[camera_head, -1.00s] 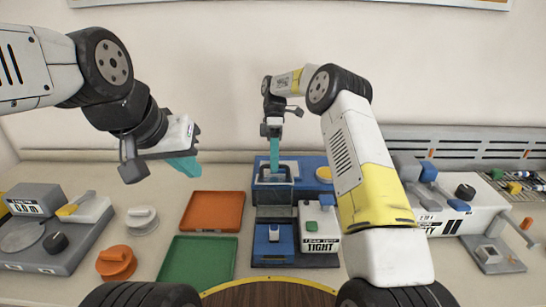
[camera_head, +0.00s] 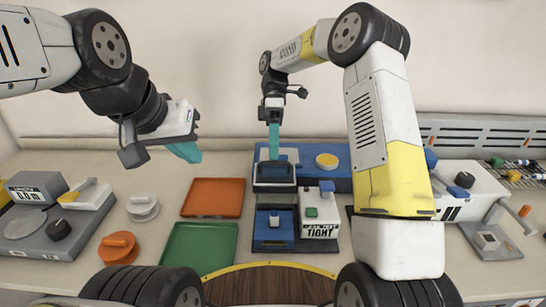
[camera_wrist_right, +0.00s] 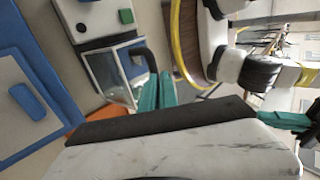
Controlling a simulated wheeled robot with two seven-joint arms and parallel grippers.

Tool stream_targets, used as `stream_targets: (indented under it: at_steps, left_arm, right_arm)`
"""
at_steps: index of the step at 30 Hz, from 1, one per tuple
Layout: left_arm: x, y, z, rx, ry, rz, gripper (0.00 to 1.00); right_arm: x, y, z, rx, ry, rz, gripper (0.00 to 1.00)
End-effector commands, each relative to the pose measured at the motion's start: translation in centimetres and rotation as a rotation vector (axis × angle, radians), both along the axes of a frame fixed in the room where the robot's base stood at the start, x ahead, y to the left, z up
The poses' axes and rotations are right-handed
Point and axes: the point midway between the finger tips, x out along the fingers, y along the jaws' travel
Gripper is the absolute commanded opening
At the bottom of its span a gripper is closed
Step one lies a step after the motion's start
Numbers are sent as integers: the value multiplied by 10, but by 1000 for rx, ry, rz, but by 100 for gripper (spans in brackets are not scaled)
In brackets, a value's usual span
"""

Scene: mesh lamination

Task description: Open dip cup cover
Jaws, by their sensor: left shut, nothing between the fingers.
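A clear box with a dark-framed cover (camera_head: 275,186) stands in the middle of the bench, in front of the blue platform; I take it for the dip cup. In the right wrist view the clear box (camera_wrist_right: 118,77) has a dark bar along one side. My right gripper (camera_head: 274,152) points down at the cover's back edge. Its teal fingers (camera_wrist_right: 158,92) are close together by the dark bar; I cannot tell whether they hold it. My left gripper (camera_head: 190,154) is shut and empty in the air above the left of the bench.
A blue platform (camera_head: 303,165) with a yellow disc (camera_head: 327,160) lies behind. A white box marked TIGHT (camera_head: 320,212) and a blue block (camera_head: 262,232) stand close in front. Orange (camera_head: 212,198) and green (camera_head: 198,246) trays lie left. A grey device (camera_head: 35,230) stands far left.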

Motion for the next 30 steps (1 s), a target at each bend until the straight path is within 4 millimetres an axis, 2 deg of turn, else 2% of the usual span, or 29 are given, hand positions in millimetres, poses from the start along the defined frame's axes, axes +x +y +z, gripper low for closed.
stream_targets:
  at_steps: [1, 6, 12, 17, 24, 25, 30]
  left_arm:
    - [0, 0, 0, 0, 0, 0, 0]
    - [0, 0, 0, 0, 0, 0, 0]
    - [0, 0, 0, 0, 0, 0, 0]
    - [0, 0, 0, 0, 0, 0, 0]
    - [0, 0, 0, 0, 0, 0, 0]
    - [0, 0, 0, 0, 0, 0, 0]
    - [0, 0, 0, 0, 0, 0, 0]
  right_arm:
    - [-11, -3, -6, -10, 2, 0, 34]
    - [-45, -1, -2, -8, 1, -1, 34]
    - [-74, 1, 2, -6, 0, 0, 34]
    - [-83, 1, 3, -4, 0, -2, 34]
    - [-84, 2, 3, -4, -1, -1, 34]
    - [-84, 2, 3, -4, -1, -1, 32]
    - [-83, 4, 4, 7, -15, 21, 0]
